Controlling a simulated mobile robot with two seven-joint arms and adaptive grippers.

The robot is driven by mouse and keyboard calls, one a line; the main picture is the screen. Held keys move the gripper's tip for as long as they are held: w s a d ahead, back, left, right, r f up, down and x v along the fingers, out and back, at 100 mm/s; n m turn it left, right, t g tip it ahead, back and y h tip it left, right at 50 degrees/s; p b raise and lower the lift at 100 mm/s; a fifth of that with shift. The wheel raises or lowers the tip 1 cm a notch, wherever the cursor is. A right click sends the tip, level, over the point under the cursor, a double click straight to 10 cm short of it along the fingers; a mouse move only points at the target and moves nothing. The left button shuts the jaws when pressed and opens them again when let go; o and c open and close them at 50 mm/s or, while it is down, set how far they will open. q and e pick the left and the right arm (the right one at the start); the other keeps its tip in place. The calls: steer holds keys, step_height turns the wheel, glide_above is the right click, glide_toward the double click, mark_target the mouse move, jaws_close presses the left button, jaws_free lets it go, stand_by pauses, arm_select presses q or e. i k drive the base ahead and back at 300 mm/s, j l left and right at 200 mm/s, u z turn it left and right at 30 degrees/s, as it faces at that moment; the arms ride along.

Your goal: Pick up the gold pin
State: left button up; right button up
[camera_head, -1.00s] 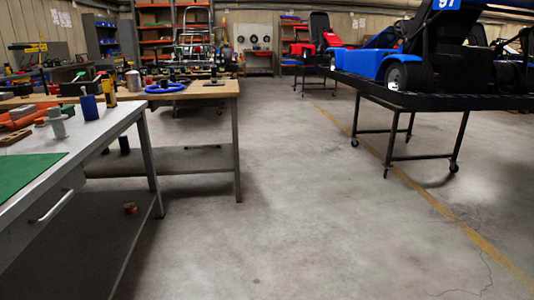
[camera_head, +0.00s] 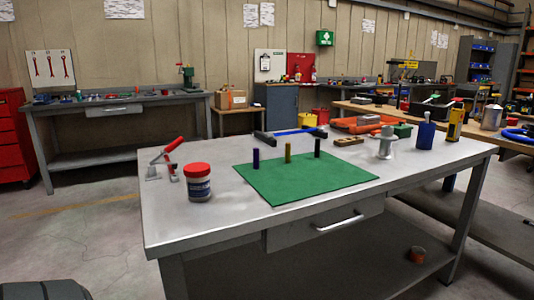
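The gold pin (camera_head: 288,152) stands upright on the green mat (camera_head: 300,187), on the grey metal workbench. A dark blue pin (camera_head: 256,159) stands to its left and a black pin (camera_head: 317,148) to its right, both upright and apart from it. Neither of my grippers is in view.
A red-lidded jar (camera_head: 198,182) and a red-handled clamp (camera_head: 165,158) stand left of the mat. A grey fixture (camera_head: 384,142), a blue holder (camera_head: 425,133) and a yellow bottle (camera_head: 455,121) stand to the right. A drawer handle (camera_head: 340,222) juts from the bench front. Floor at left is open.

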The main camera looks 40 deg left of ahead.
mark_target(288, 152)
steer(key=i+l+u, duration=0.35)
steer(key=l+u, duration=0.3)
steer(key=i+l+u, duration=0.2)
steer(key=l+u, duration=0.15)
steer(key=i+l+u, duration=0.1)
steer(key=l+u, duration=0.25)
steer(key=l, duration=0.15)
steer(key=l+u, duration=0.3)
steer(key=l, duration=0.15)
